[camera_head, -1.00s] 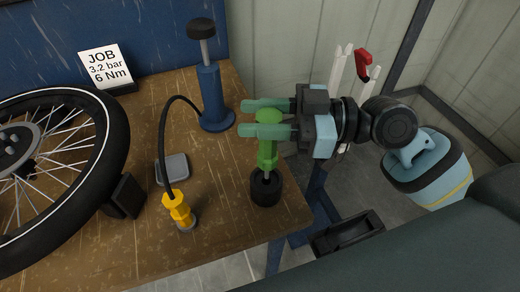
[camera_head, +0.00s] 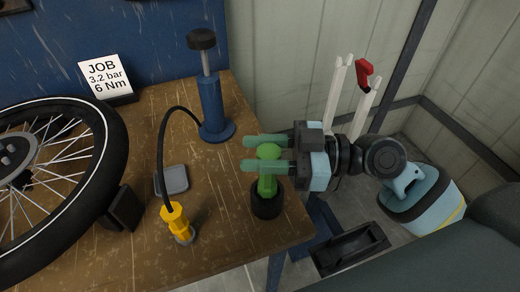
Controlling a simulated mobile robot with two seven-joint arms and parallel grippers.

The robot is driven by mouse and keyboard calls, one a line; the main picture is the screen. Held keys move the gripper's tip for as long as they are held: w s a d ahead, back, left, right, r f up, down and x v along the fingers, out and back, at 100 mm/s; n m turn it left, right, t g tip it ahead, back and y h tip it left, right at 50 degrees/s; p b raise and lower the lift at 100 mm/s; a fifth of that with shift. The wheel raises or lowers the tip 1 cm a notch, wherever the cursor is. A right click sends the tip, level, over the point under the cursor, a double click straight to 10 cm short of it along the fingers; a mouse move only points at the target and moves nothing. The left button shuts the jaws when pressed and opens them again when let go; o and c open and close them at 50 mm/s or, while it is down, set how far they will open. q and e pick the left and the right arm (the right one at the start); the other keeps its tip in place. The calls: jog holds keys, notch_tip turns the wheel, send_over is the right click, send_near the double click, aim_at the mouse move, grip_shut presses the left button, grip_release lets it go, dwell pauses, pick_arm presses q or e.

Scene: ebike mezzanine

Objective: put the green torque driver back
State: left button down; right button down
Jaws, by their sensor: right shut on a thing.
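The green torque driver (camera_head: 267,186) stands upright with its lower end inside a black cup-like holder (camera_head: 267,206) near the right edge of the wooden bench. Its shaft is hidden in the holder. My right gripper (camera_head: 266,153) comes in from the right and is shut on the upper part of the driver, one greenish finger on each side of the handle. My left gripper is not in view.
A blue pump (camera_head: 211,105) with a black hose ending in a yellow fitting (camera_head: 176,220) stands left of the driver. A grey pad (camera_head: 172,180), a wheel (camera_head: 112,150) and a job card (camera_head: 103,77) are further left. The bench edge is close on the right.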

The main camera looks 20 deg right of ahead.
jog(key=shift+f+b, duration=0.3)
jog(key=shift+f, duration=0.05)
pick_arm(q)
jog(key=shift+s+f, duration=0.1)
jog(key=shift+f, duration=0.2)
pick_arm(e)
jog(key=c, duration=0.9)
grip_release()
jog(key=shift+c, duration=0.2)
jog(key=shift+r, duration=0.1)
jog(key=shift+r+p, duration=0.25)
jog(key=shift+p, duration=0.05)
jog(key=shift+d, duration=0.2)
pick_arm(q)
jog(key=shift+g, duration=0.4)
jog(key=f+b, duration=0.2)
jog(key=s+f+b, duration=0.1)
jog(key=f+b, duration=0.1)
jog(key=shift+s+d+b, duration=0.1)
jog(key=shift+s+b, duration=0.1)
jog(key=shift+b, duration=0.1)
pick_arm(e)
jog(key=v, duration=1.1)
jog(key=shift+s+d, duration=0.2)
jog(key=shift+d, duration=0.1)
